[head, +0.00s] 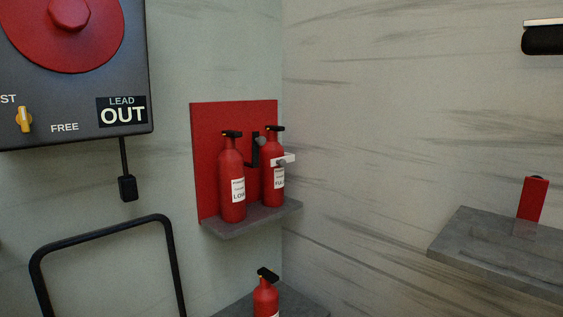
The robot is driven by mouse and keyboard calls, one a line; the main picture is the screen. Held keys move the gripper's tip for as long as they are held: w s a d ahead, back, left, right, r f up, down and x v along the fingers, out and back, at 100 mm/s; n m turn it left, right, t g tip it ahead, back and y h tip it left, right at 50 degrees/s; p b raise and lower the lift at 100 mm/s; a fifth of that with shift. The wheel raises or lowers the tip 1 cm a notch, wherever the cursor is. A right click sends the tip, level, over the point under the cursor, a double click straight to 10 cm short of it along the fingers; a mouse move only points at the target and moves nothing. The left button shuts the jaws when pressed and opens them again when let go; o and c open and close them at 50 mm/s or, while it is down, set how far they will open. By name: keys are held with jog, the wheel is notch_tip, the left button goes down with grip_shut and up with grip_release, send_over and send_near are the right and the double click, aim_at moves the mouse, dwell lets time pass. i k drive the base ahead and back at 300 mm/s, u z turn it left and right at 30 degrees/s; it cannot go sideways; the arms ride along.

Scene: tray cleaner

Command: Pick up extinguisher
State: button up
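Two red extinguishers with black tops stand upright side by side on a small grey shelf (250,222) in front of a red backboard (212,125). The left extinguisher (231,165) has a white label that seems to read "LOW". The right extinguisher (271,150) has a label that seems to read "FULL", and a light bracket crosses its front. A third extinguisher (265,297) stands lower down, cut off by the bottom edge. My gripper is not in view.
A dark box (75,110) with a red disc, a yellow knob and an "OUT" sign hangs at upper left. A black tubular frame (105,228) stands below it. A grey shelf (490,250) at right bears a red block (532,199). A dark fixture (543,40) is at upper right.

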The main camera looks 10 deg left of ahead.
aim_at(230, 161)
jog(key=u, duration=0.5)
jog(key=i, duration=0.85)
jog(key=u, duration=0.35)
